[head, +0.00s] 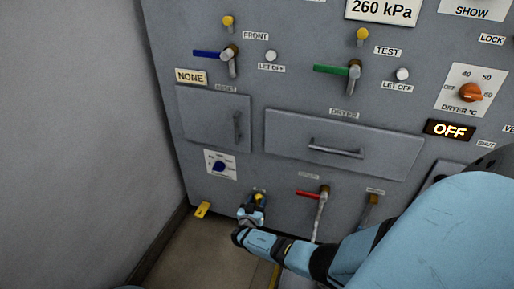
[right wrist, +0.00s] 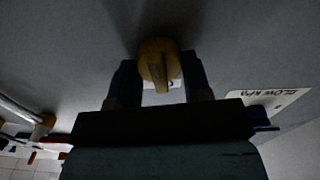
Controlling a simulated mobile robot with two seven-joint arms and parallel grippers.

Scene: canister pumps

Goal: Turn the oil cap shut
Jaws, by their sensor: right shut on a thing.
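A small yellow cap (head: 259,197), which I take to be the oil cap, sits low on the grey panel. Its label cannot be read. In the right wrist view the cap (right wrist: 158,58) is round with a raised bar across its face. My right gripper (head: 255,208) is shut on the cap, with one finger on each side of it in the right wrist view (right wrist: 160,82). The gripper hides part of the cap in the head view. My left gripper is not in view.
A blue dial (head: 219,167) is up and left of the cap. A red-handled valve (head: 309,194) with a pipe is to its right. A yellow tag (head: 202,210) is near the floor. A grey wall (head: 70,130) closes off the left side.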

